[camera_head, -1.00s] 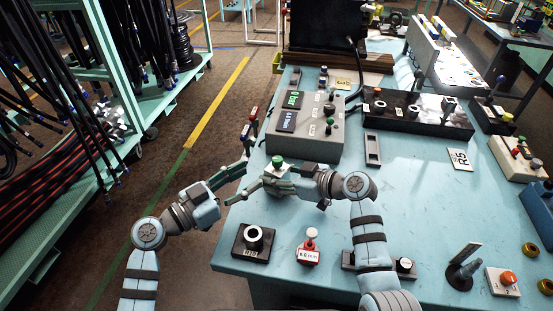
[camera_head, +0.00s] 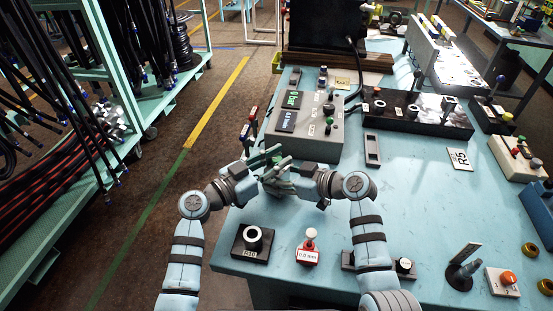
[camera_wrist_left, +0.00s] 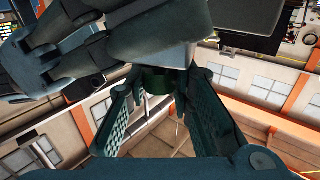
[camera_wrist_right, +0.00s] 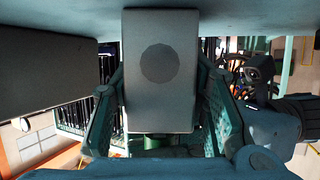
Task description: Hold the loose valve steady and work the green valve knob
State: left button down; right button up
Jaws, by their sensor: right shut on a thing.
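The loose valve (camera_wrist_right: 160,70) is a grey block between the fingers of my right gripper (camera_head: 270,180), which is shut on it and holds it up near the left edge of the table. Its green knob (camera_wrist_left: 157,80) appears dark in the left wrist view, and it also shows low in the right wrist view (camera_wrist_right: 157,145). My left gripper (camera_head: 279,156) is at the knob, with its fingers apart on either side of it. A gap shows beside the knob; finger contact is unclear. In the head view the grippers mostly hide the valve and knob.
A grey control box (camera_head: 308,135) with displays stands just behind the grippers. Hose racks (camera_head: 60,120) stand at the left.

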pick_arm(q)
jog(key=m+g+h, duration=0.2)
jog(key=m+g, duration=0.1)
jog(key=g, duration=0.1)
jog(key=shift+w+h, duration=0.1)
jog(key=shift+h, duration=0.2)
jog(key=shift+m+g+h, duration=0.6)
jog(key=shift+m+g, duration=0.6)
jog(key=shift+g, duration=0.6)
jog(key=c, duration=1.4)
grip_release()
jog(key=shift+o, duration=0.2)
jog(key=shift+a, duration=0.15)
jog(key=v, duration=1.2)
